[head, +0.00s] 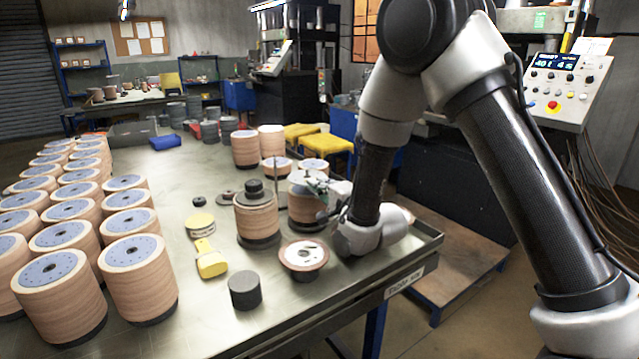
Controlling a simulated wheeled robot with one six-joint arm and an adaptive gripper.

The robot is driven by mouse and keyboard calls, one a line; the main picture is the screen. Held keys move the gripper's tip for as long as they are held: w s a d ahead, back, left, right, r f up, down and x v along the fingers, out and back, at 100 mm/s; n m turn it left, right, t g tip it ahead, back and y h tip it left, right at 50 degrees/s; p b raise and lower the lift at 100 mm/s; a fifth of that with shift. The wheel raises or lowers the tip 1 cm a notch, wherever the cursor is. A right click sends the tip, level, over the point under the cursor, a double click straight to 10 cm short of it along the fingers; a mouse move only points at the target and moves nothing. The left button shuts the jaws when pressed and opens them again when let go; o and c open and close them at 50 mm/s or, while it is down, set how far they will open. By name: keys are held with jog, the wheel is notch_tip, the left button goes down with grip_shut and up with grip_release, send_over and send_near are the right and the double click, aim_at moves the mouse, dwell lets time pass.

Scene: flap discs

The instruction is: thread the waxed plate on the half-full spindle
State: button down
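My gripper (326,190) is at the table's right part, partly hidden behind my wrist and forearm. It is beside the upper part of a brown disc stack (304,207). A pale, thin shape at its fingers is too small to tell as a held plate or the stack's top. I cannot tell whether the fingers are open or shut. A thin upright rod (277,178) stands just left of that stack; its foot is hidden. Another brown stack (257,217) with a dark cap stands in front. A flared disc with a white top (303,252) lies nearer; I cannot tell if it is waxed.
Rows of blue-topped disc stacks (140,272) fill the left. More stacks (245,149) stand behind.

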jog(key=shift+f, duration=0.9)
jog(key=c, duration=1.7)
grip_release()
jog(key=shift+o, duration=0.7)
jog(key=shift+f, duration=0.15)
jog(key=v, duration=0.7)
jog(key=shift+s+d, duration=0.15)
jog(key=shift+s, duration=0.05)
